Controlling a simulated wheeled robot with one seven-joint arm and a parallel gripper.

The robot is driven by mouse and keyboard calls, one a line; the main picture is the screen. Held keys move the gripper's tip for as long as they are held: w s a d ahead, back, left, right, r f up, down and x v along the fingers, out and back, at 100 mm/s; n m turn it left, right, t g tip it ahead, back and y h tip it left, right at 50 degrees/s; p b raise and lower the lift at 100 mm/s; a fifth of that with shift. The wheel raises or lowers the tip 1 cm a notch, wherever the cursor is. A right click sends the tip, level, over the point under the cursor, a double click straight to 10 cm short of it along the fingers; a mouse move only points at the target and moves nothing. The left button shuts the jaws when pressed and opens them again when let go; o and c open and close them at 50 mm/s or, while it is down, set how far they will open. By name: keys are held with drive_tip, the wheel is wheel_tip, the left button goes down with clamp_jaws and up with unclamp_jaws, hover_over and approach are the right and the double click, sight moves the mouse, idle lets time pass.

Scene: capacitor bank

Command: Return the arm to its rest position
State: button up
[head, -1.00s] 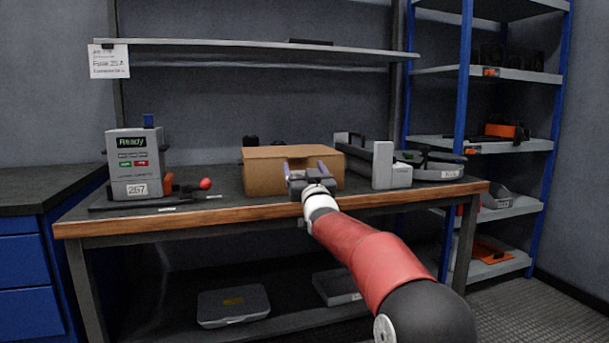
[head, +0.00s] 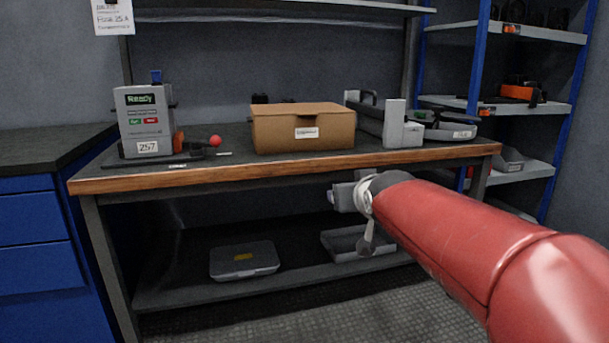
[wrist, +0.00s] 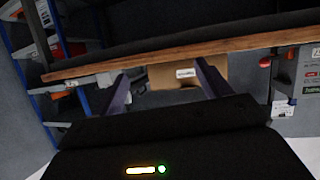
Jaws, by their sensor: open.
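My gripper (wrist: 163,85) shows in the wrist view with its two dark fingers spread apart and nothing between them. In the head view my red arm comes in from the right, and its wrist end is in front of the workbench, just below the wooden front edge (head: 300,165). The fingers are hard to make out there. A closed cardboard box (head: 303,128) with a white label sits on the bench top, above and behind my gripper. The box (wrist: 185,77) also shows beyond the fingers in the wrist view, apart from them.
A grey tester (head: 145,120) reading "Ready" stands on the bench at left. A grey bracket-like fixture (head: 402,128) stands right of the box. A grey case (head: 244,259) and a tray (head: 350,243) lie on the lower shelf. Blue-post shelving (head: 478,75) stands at right.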

drive_tip(key=s+d+f+g, duration=0.25)
drive_tip(key=s+f, duration=0.35)
drive_tip(key=s, duration=0.4)
drive_tip(key=s+d+f+m+g+h, duration=0.1)
drive_tip(key=s+f+g, duration=0.2)
drive_tip(key=s+f, duration=0.5)
drive_tip(key=s+d+f+g, duration=0.2)
drive_tip(key=s+f, duration=0.2)
drive_tip(key=s, duration=0.7)
wheel_tip(320, 180, up, 13)
drive_tip(key=s+p, duration=0.1)
drive_tip(key=p, duration=1.2)
drive_tip(key=shift+a, duration=0.2)
